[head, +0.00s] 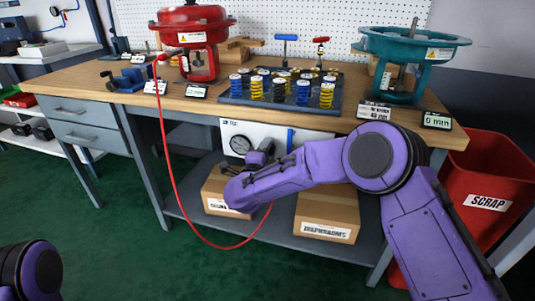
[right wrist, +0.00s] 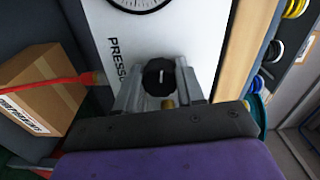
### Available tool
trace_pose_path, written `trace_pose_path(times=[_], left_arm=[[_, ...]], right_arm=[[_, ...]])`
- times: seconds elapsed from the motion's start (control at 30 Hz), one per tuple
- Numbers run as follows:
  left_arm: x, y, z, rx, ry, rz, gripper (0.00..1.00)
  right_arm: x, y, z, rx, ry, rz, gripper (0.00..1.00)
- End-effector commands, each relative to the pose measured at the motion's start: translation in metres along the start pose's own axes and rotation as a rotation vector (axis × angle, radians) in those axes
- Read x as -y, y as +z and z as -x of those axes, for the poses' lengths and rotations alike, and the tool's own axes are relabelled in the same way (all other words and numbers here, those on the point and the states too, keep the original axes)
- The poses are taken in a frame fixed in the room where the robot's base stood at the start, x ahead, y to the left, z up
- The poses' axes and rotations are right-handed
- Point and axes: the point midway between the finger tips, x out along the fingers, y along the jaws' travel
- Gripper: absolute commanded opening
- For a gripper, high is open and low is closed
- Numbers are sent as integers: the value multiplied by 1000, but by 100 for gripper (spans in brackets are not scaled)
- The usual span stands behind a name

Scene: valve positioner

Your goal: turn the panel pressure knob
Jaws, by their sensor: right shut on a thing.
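The white panel (head: 308,141) hangs under the front edge of the workbench, with a round gauge and a blue strip on it. The pressure knob (right wrist: 159,76) is black with a white pointer line and shows in the right wrist view, beside the "PRESSU…" lettering. My right gripper (right wrist: 160,89) is shut on the knob, with one grey finger on each side of it. In the head view my right gripper (head: 264,151) is at the panel face, and the knob is hidden there. My left gripper is out of view; only a piece of my left arm shows at bottom left.
A red hose (head: 178,190) loops down from the red actuator (head: 193,38) in front of the bench. Cardboard boxes (head: 327,213) stand on the lower shelf. A tray of springs (head: 280,90) and a teal actuator (head: 408,55) are on the bench. A red scrap bin (head: 486,170) is at right.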

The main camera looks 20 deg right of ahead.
Motion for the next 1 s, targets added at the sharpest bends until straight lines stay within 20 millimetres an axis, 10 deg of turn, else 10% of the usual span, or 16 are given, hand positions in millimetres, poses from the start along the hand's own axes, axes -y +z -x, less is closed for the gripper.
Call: trace_pose_path(times=[1.0], left_arm=[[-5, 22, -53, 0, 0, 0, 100]], right_arm=[[-2, 1, 2, 4, 4, -863, 8]])
